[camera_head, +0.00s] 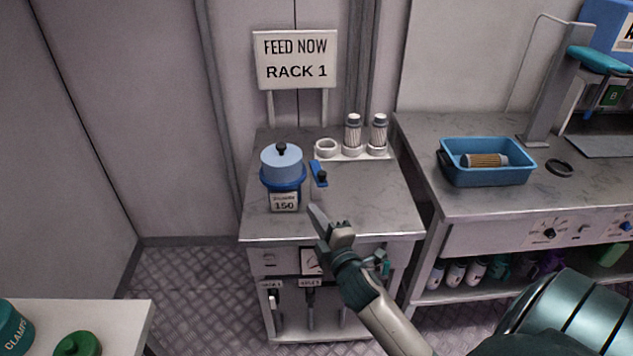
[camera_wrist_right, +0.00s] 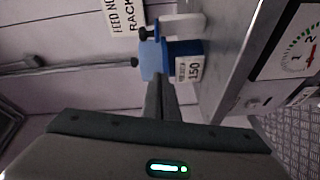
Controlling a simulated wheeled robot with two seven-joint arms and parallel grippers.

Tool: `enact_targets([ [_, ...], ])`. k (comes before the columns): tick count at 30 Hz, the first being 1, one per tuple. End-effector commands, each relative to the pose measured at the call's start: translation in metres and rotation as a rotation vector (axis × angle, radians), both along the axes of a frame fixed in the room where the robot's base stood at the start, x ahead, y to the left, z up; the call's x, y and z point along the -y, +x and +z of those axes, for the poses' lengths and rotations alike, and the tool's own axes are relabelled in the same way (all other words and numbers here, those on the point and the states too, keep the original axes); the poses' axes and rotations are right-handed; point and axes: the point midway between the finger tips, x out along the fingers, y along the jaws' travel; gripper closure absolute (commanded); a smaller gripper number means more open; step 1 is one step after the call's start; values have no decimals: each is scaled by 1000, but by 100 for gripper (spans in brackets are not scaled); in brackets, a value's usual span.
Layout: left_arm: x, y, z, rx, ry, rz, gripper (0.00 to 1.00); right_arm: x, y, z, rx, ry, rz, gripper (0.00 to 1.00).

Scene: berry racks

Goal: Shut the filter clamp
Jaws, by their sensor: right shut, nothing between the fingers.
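The filter housing (camera_head: 283,175) is a blue canister with a light blue lid, a black top knob and a label reading 150. It stands on the left of the grey cabinet top. The clamp lever (camera_head: 319,174), blue with a black knob, sticks out to the right of the housing, apart from its body at the outer end. My right gripper (camera_head: 314,212) is shut and empty, in front of and below the lever, not touching it. In the right wrist view the shut fingers (camera_wrist_right: 160,97) point toward the housing (camera_wrist_right: 172,54). The left gripper is not in view.
A white holder with two filter cartridges (camera_head: 352,133) and an empty ring (camera_head: 327,147) stands behind the lever. A sign (camera_head: 296,60) rises behind. A blue bin (camera_head: 485,177) with a filter sits on the right bench. The cabinet top right of the lever is clear.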

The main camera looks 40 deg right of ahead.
Motion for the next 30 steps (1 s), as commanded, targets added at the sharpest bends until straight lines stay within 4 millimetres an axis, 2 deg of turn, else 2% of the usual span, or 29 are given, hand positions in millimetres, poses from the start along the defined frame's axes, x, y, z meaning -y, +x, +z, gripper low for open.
enact_targets([
  [1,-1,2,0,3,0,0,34,1,1,13,24,-27,1,100],
  [3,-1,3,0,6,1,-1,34,2,1,25,45,-56,2,100],
  [6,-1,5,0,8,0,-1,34,2,1,33,61,-75,4,100],
  [20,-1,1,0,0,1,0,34,3,5,34,60,-76,3,100],
  [26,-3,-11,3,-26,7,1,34,6,20,36,60,-75,3,100],
  [30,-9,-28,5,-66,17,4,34,10,40,39,61,-75,2,100],
])
